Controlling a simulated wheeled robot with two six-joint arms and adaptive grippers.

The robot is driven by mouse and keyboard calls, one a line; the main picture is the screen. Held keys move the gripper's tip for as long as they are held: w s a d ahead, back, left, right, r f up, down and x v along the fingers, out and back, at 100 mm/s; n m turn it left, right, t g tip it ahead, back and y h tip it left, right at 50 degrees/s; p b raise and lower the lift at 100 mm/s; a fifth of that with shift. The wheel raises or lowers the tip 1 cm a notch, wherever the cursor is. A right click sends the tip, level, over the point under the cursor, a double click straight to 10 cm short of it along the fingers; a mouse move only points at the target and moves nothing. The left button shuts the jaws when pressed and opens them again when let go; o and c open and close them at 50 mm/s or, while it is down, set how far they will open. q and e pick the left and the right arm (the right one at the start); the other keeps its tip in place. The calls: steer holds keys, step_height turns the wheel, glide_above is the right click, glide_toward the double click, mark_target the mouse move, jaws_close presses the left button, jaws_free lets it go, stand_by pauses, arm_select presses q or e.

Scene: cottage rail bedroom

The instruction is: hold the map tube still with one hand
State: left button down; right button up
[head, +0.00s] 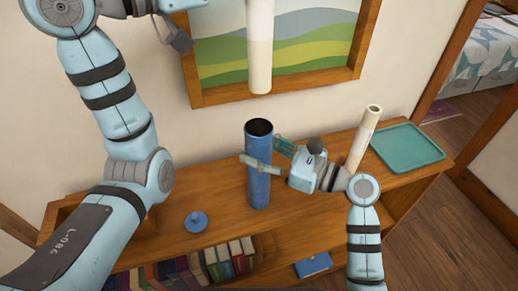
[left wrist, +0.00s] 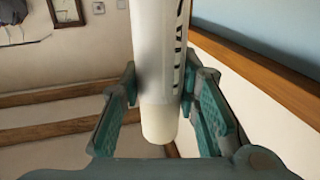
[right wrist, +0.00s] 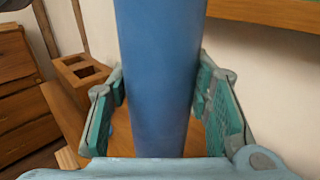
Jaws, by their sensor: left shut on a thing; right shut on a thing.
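The blue map tube (head: 259,187) stands upright on the wooden shelf top, its dark open mouth facing up. My right gripper (head: 266,158) is shut on its upper half from the right; the right wrist view shows the blue wall (right wrist: 158,60) between both fingers (right wrist: 160,85). A cream rolled map (head: 260,50) hangs upright above the mouth, with a gap between them. My left gripper (left wrist: 166,90) is shut around this roll (left wrist: 158,50); in the head view it is mostly cut off at the top. A round blue cap (head: 196,222) with a knob lies on the shelf, left of the tube.
Another cream roll (head: 364,138) stands right of my right gripper, beside a teal tray (head: 407,148). Books (head: 225,261) fill the shelf below, with a blue book or box (head: 313,265) lying lower right. A framed landscape picture (head: 310,45) hangs behind.

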mark_target(250, 64)
stand_by(0.4)
arm_select(q)
steer(key=shift+f, duration=6.5)
steer(key=c, duration=1.1)
jaws_free()
steer(key=v, duration=1.2)
